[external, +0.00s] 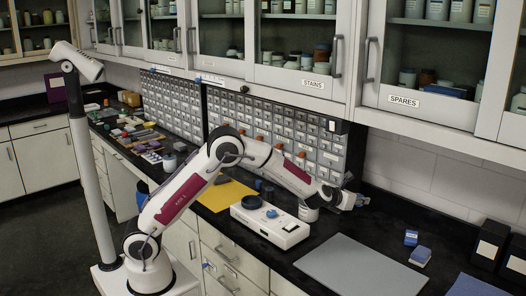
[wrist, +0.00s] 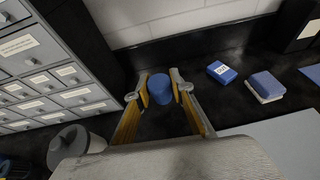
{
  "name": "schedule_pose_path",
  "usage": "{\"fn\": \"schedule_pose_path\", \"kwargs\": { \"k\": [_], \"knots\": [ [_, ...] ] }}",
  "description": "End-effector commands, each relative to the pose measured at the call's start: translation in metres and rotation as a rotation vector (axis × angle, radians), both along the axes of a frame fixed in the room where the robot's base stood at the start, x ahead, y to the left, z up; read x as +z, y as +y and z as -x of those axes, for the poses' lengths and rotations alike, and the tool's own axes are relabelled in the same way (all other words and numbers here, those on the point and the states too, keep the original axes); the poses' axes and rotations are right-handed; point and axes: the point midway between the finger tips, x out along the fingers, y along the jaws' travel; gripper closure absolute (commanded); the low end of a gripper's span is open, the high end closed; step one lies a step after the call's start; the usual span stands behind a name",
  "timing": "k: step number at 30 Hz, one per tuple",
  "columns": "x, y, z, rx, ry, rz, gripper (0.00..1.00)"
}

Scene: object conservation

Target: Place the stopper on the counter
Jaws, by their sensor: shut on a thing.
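My gripper (wrist: 161,84) is shut on a blue round stopper (wrist: 160,92), held between its two yellow-padded fingers in the wrist view. In the external view my gripper (external: 354,192) is to the right of the hotplate-like white device, out over the black counter (external: 390,229). The stopper is too small there to make out clearly. The stopper appears above the counter near the back wall; I cannot tell its exact height. A grey-white jar (wrist: 76,143) stands at the lower left of the wrist view, and shows below my wrist in the external view (external: 309,213).
A blue labelled box (external: 411,237) and a blue-and-white block (external: 420,256) lie right of my gripper. A grey mat (external: 360,268) lies in front. Dark boxes (external: 490,243) stand at far right. Labelled drawers (wrist: 50,85) rise at left. The counter near the back wall has bare room.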

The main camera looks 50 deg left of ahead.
Motion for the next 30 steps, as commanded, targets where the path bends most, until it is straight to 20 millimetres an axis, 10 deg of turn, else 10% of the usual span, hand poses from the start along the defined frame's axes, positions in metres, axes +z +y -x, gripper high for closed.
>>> {"fn": "schedule_pose_path", "kwargs": {
  "k": [9,30],
  "knots": [
    [-0.036,-0.002,-0.026,0.009,0.001,0.001,0.94],
    [-0.052,-0.002,-0.031,0.009,0.001,0.0,0.94]
  ]
}}
